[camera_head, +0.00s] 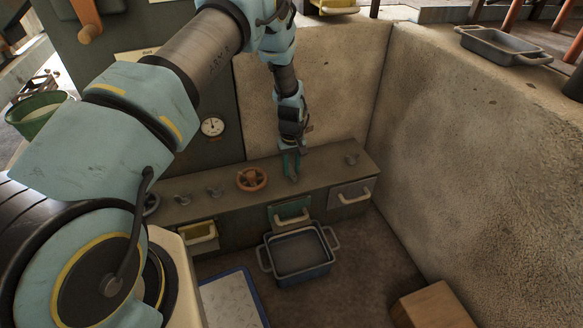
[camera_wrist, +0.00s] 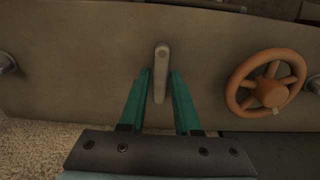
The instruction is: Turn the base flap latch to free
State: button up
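A small pale grey lever latch (camera_wrist: 162,62) lies on the top of the brown-grey ledge, in the middle of the wrist view. It points straight along the picture's upright. My gripper (camera_wrist: 160,74) has its two teal fingers apart, one on each side of the latch's lower part, with a gap visible on both sides. In the head view my gripper (camera_head: 291,166) points down at the ledge, right of the orange handwheel, and hides the latch there. Whether the fingertips reach down to the latch's height is hard to tell.
The orange handwheel (camera_head: 251,179) stands on the ledge (camera_head: 317,165) close by; it also shows in the wrist view (camera_wrist: 266,90). A grey knob (camera_head: 351,159) sits to the right. Drawers with handles line the front, above a grey basin (camera_head: 299,256). Concrete walls close the back and right.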

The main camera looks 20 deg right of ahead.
aim_at(291, 170)
jog(key=shift+o, duration=1.3)
notch_tip(291, 170, up, 11)
jog(key=p, duration=0.2)
jog(key=shift+f, duration=0.1)
